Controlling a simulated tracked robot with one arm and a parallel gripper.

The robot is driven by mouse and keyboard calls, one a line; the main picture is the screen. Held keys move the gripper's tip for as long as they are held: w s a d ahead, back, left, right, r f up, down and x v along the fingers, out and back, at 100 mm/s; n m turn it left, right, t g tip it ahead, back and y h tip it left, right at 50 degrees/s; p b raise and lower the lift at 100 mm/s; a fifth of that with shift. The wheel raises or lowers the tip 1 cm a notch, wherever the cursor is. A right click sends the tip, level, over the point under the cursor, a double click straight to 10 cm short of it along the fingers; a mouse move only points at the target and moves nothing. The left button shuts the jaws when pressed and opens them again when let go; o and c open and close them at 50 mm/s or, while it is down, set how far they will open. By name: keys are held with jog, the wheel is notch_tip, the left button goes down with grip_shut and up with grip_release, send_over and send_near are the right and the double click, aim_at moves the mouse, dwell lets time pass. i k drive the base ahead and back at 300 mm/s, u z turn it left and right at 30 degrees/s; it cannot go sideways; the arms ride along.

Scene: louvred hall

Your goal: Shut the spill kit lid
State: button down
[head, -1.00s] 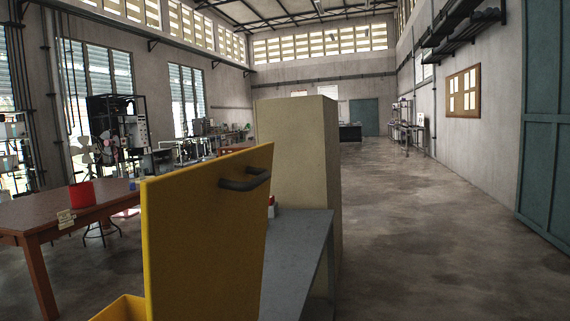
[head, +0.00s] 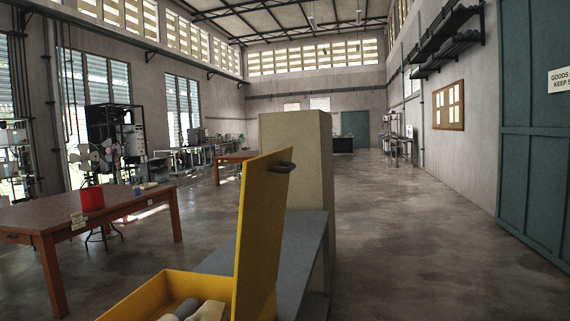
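The spill kit is a yellow box (head: 150,294) at the bottom of the head view, left of centre. Its yellow lid (head: 258,235) stands open, nearly upright, along the right side of the box. A dark handle (head: 282,167) sits near the lid's top edge. Grey and beige items (head: 205,311) lie inside the box, partly cut off by the frame's lower edge. My gripper is not in view.
A grey bench (head: 307,250) stands just behind the lid, with a tall beige cabinet (head: 297,135) beyond it. A brown table (head: 125,208) with a red container (head: 92,198) is at left. Open floor (head: 420,230) lies to the right, by a teal door (head: 535,130).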

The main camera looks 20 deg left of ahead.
aim_at(264, 194)
jog(key=u, duration=0.15)
jog(key=k, duration=0.15)
jog(key=u, duration=0.45)
jog(key=i, duration=1)
jog(key=z, duration=0.1)
